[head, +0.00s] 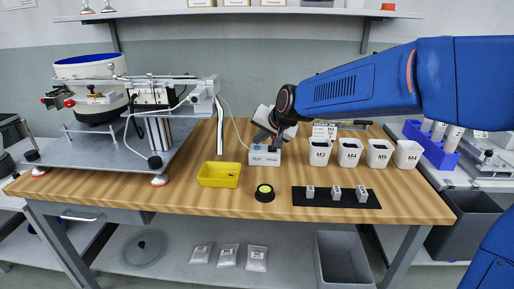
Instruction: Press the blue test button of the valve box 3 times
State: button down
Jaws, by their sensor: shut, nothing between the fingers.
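The valve box (264,159) is a small pale box with a dark "TEST" label on its front, standing at the back middle of the wooden table. A thin cable rises from it to the left. My gripper (267,139) is shut and empty, reaching down from the right with its fingertips right at the top of the box. Whether they touch the box or the blue button, I cannot tell. The blue button is too small and partly covered to make out clearly.
Several white cups (350,152) stand close to the right of the box. A yellow tray (219,175) is at front left, a black round piece (264,193) in front, and a black mat (300,197) with grey blocks at front right. A feeder machine (92,75) fills the left.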

jog(key=shift+r, duration=0.3)
jog(key=shift+r, duration=2.5)
dwell(0.9)
notch_tip(320, 180, up, 4)
jog(key=shift+f, duration=0.1)
dwell(0.3)
jog(key=shift+f, duration=4.4)
jog(key=shift+f, duration=0.1)
